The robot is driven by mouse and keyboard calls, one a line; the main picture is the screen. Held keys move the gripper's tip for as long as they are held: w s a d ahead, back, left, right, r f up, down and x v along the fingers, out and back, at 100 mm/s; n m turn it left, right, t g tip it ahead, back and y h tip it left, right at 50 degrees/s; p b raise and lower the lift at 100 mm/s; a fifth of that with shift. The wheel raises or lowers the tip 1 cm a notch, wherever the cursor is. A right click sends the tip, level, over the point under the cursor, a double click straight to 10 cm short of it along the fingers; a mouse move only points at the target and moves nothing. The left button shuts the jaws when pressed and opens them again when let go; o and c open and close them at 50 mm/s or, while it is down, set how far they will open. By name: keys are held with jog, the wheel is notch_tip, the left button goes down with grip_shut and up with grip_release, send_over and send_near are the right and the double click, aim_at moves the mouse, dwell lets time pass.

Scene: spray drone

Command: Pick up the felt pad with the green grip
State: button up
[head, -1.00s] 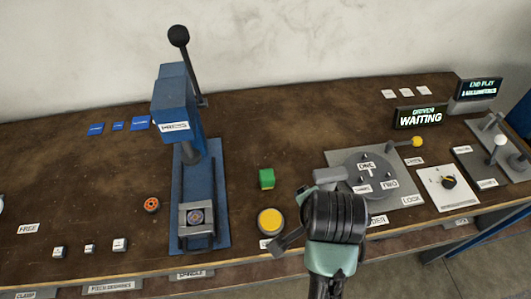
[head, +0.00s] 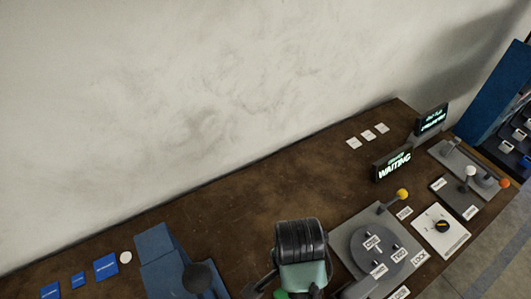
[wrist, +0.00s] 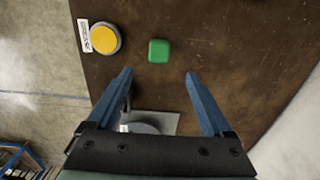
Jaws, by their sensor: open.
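The felt pad shows as a green block (wrist: 158,51), its green grip seen from above on the brown bench in the wrist view. It lies a little beyond my gripper (wrist: 158,76), roughly centred between the two blue fingers. In the head view only a sliver of green (head: 281,294) shows at the bottom edge, below my dark and teal wrist. My fingertips are hidden there. The felt underside of the pad cannot be seen.
A yellow button (wrist: 104,39) sits left of the green block in the wrist view. A grey plate (wrist: 150,123) shows between my fingers, nearer my palm. In the head view the blue press (head: 160,255) stands left, and a round grey fixture (head: 378,252) stands right.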

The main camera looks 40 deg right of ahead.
jog(key=f, duration=0.6)
jog(key=shift+s+f, duration=0.25)
jog(key=shift+s, duration=0.05)
jog(key=shift+w+d+f+p, duration=0.1)
jog(key=shift+f+p, duration=0.25)
jog(key=shift+f, duration=1.25)
jog(key=shift+w+d+f+p, duration=0.1)
jog(key=shift+f+p, duration=0.2)
jog(key=shift+f, duration=1.25)
jog(key=shift+c, duration=0.3)
grip_shut()
jog(key=shift+r, duration=0.15)
notch_tip(320, 180, up, 10)
jog(key=shift+f+b, duration=0.1)
jog(key=shift+b, duration=0.2)
